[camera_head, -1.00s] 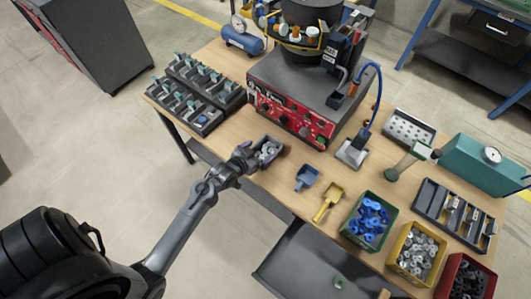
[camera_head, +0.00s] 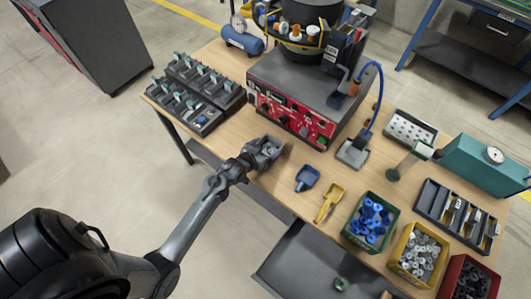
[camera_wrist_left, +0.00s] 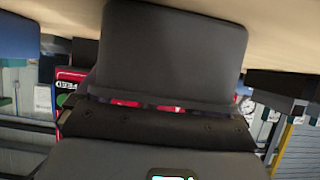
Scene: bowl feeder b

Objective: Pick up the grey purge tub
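The grey purge tub (camera_head: 270,147) is by the table's front edge, in front of the red-panelled machine, and is largely covered by my left gripper (camera_head: 262,152) in the head view. In the left wrist view the tub (camera_wrist_left: 175,45) fills the upper middle as a dark grey block, its rim close to the dark gripper body. The fingertips are hidden, so I cannot tell whether they are closed on the tub. I also cannot tell whether the tub touches the table. My right gripper is not in view.
A blue scoop (camera_head: 307,178) and a yellow scoop (camera_head: 330,202) lie to the right of the tub. Beyond them are green (camera_head: 347,232), yellow (camera_head: 396,264) and red (camera_head: 449,279) bins of parts. Black fixture racks (camera_head: 195,101) stand to the left. The feeder machine (camera_head: 300,85) is behind.

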